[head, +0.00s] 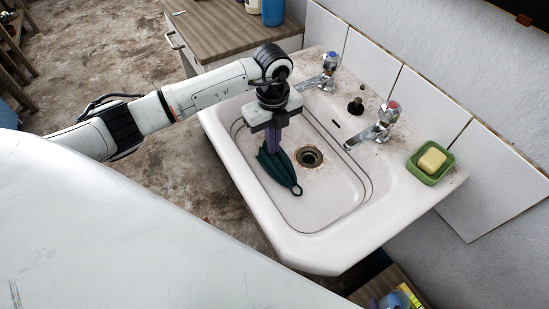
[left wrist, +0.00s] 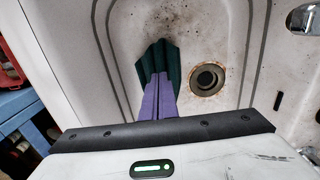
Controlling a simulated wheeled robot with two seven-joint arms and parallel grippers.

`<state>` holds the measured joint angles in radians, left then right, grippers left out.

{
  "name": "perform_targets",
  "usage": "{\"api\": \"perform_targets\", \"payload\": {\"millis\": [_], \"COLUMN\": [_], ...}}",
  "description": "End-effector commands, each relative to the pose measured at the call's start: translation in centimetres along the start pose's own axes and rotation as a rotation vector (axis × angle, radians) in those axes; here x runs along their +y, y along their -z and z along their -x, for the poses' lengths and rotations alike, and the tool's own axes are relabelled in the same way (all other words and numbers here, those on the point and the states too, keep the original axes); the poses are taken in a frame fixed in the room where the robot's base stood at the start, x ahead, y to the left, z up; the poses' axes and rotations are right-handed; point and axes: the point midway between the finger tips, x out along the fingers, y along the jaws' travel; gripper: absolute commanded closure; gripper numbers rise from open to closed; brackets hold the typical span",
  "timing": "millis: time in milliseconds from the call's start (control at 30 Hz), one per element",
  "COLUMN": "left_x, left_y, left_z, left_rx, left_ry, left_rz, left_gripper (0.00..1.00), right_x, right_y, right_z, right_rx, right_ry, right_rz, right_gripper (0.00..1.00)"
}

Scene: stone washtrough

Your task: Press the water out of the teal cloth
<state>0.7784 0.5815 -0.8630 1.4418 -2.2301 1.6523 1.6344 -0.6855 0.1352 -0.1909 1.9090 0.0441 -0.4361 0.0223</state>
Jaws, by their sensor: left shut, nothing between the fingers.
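The teal cloth (head: 279,172) lies folded in the white basin, to the left of the drain hole, with a small loop at its near end. It also shows in the left wrist view (left wrist: 158,54), partly hidden by the purple fingers. My left gripper (head: 272,150) points down over the cloth with its fingers together and nothing between them. The fingertips meet the cloth's far part in the picture; I cannot tell how hard they touch. In the left wrist view the gripper (left wrist: 157,84) covers part of the cloth. My right gripper is not in view.
The basin (head: 322,257) has a drain (head: 309,157), a blue-topped tap (head: 328,70) and a red-topped tap (head: 383,122). A green dish (head: 430,172) with yellow soap (head: 432,161) sits at the right corner. A wooden-topped cabinet (head: 215,30) stands behind the basin.

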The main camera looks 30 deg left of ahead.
Motion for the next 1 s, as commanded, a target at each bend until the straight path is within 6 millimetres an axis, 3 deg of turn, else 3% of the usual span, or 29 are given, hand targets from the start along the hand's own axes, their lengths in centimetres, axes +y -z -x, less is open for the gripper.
{"api": "perform_targets", "payload": {"millis": [1000], "left_x": [0.0], "left_y": [0.0], "left_z": [-1.4], "left_rx": [0.000], "left_ry": [0.000], "left_rz": [0.000], "left_gripper": [1.00], "right_x": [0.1], "right_y": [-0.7], "right_z": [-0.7], "right_rx": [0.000], "right_ry": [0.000], "right_rz": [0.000], "right_gripper": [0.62]}}
